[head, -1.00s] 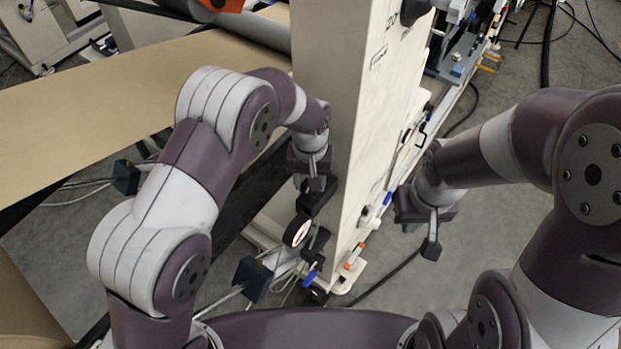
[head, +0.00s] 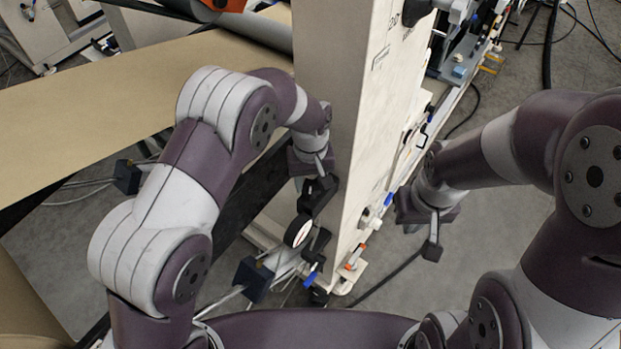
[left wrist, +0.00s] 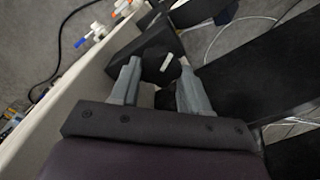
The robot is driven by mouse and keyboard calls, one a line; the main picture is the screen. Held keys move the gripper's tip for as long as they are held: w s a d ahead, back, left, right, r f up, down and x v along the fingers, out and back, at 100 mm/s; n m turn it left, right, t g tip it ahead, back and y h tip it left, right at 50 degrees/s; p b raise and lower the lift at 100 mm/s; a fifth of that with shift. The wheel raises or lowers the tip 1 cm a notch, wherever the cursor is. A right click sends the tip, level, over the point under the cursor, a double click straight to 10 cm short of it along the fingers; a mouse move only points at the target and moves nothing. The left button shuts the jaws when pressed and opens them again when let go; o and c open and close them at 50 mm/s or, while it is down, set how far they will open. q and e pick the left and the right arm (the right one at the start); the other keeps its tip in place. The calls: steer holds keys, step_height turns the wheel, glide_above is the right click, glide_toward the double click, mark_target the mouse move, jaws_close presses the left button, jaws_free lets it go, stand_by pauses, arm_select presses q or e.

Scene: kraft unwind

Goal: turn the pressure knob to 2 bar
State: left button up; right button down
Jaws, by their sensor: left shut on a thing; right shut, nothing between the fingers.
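The black pressure knob (left wrist: 160,85) is between the fingers of my left gripper (left wrist: 158,92) in the left wrist view. A short white mark shows on the black part just beyond the fingertips. My left gripper (head: 318,181) is shut on the knob beside the white machine post. The round white-faced gauge (head: 298,230) is just below it in the head view; its reading is too small to tell. My right gripper (head: 432,248) is shut and empty, right of the post and apart from it.
The white post (head: 335,110) stands close beside my left gripper. A brown paper web (head: 130,85) runs behind my left arm. Blue-handled and orange-tipped fittings (head: 354,258) are low on the post. Grey floor right of the post is mostly free, with cables.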

mark_target(311, 184)
arm_select(q)
steer(key=o, duration=1.1)
steer(key=shift+w+r, duration=0.1)
steer(key=shift+r, duration=0.05)
steer(key=shift+c, duration=0.2)
step_height(311, 184, up, 6)
steer(key=shift+f+b, duration=0.25)
steer(key=shift+b, duration=0.7)
step_height(311, 184, up, 7)
steer(key=p, duration=0.3)
